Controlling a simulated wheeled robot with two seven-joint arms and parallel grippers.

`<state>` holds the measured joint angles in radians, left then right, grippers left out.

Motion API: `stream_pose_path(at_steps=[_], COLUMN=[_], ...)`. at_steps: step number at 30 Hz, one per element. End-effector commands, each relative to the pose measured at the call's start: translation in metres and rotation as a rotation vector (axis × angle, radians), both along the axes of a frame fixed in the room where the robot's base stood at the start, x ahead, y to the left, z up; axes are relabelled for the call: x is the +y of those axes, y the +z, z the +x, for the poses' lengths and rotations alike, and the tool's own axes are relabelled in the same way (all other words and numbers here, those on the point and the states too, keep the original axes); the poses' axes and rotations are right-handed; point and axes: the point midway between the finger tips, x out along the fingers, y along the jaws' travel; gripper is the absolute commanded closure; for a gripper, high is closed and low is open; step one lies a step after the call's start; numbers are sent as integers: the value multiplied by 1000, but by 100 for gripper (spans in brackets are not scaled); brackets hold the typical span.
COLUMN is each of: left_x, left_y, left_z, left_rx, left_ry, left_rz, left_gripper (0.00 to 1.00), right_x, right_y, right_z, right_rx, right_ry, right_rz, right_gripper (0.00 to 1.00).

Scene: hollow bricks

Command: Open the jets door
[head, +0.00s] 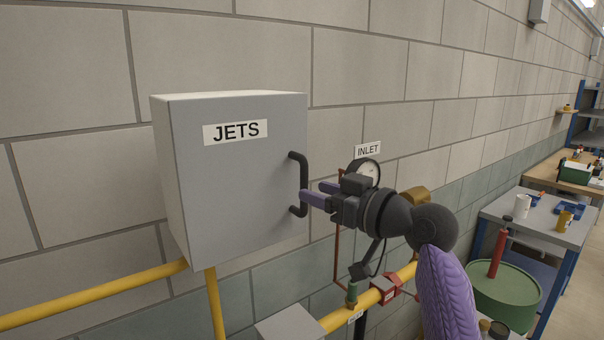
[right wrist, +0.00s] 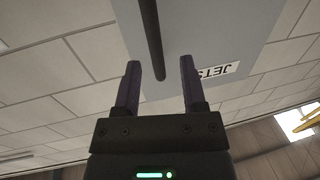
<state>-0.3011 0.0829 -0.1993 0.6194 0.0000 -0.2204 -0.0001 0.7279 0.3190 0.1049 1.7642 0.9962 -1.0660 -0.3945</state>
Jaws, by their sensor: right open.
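The grey box labelled JETS (head: 240,185) is on the block wall, and its front door looks shut. A dark vertical bar handle (head: 304,183) stands out at the door's right edge. My right gripper (head: 312,193) is open beside the handle, its purple fingers pointing left at the handle's lower half. In the right wrist view the handle (right wrist: 151,40) comes down between the two open fingers (right wrist: 160,85), nearer the left one. I cannot tell whether a finger touches it. The JETS label (right wrist: 215,72) shows upside down there. My left gripper is not in view.
A round gauge (head: 369,170) under an INLET label (head: 368,149) is just behind my right gripper. Yellow pipes (head: 100,293) run below the box, with a red valve part (head: 386,288) at right. A green drum (head: 503,298) and workbenches (head: 540,218) stand further right.

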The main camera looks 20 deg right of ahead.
Motion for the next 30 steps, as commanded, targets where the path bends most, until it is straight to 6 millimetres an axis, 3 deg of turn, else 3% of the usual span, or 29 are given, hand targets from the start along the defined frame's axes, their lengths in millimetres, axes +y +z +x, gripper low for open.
stream_pose_path(at_steps=[6,17,24,30], left_x=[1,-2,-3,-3], left_y=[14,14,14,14], left_z=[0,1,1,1], left_rx=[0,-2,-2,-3], left_ry=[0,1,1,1], left_rz=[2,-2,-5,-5], left_gripper=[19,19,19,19], right_x=[18,22,22,22], right_y=[2,-1,-1,-1], right_z=[30,37,37,37], right_rx=[1,1,1,1], right_ry=[-1,-3,-3,-3], right_rz=[4,0,0,0], right_gripper=[47,47,97,100])
